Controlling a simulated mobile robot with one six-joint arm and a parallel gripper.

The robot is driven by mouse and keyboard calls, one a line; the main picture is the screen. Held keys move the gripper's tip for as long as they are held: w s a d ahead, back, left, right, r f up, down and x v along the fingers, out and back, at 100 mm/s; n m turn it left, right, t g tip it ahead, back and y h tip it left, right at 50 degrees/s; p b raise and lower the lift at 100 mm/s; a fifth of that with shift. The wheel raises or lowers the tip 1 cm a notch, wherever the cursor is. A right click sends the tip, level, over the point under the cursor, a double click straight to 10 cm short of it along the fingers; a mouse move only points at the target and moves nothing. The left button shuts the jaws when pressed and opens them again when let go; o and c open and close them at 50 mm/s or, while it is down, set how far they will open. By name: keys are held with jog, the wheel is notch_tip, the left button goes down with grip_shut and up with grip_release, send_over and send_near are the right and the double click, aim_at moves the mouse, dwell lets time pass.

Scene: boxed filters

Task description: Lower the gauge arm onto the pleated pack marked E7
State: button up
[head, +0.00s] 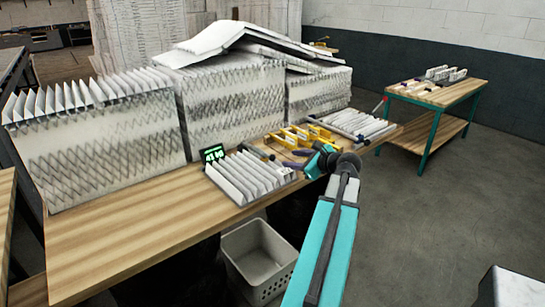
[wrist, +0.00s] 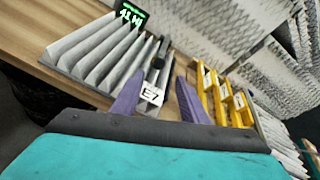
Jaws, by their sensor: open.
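A white pleated pack (head: 248,178) lies in a tray on the workbench; it also shows at the upper left of the wrist view (wrist: 98,50). A white label (wrist: 152,94), apparently E7 turned over, shows near its end, between my fingers in the picture. A dark bar (wrist: 156,64), apparently the gauge arm, runs along the pack's side; its tilt and contact are unclear. A green-lit display (head: 213,153) stands at the pack's back corner; its digits are hard to read. My gripper (head: 293,158) is open and empty beside the pack. Its purple fingers (wrist: 160,78) flank the label and bar.
A yellow slotted rack (head: 300,136) stands close right of my gripper, with another pleated pack (head: 357,123) beyond. Large pleated filter blocks (head: 232,100) line the bench's back. The workbench (head: 130,250) is bare at front left. A grey crate (head: 258,262) sits below.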

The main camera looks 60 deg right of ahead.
aim_at(274, 157)
jog(key=p+x, duration=0.3)
jog(key=x, duration=1)
jog(key=shift+a, duration=0.1)
grip_shut()
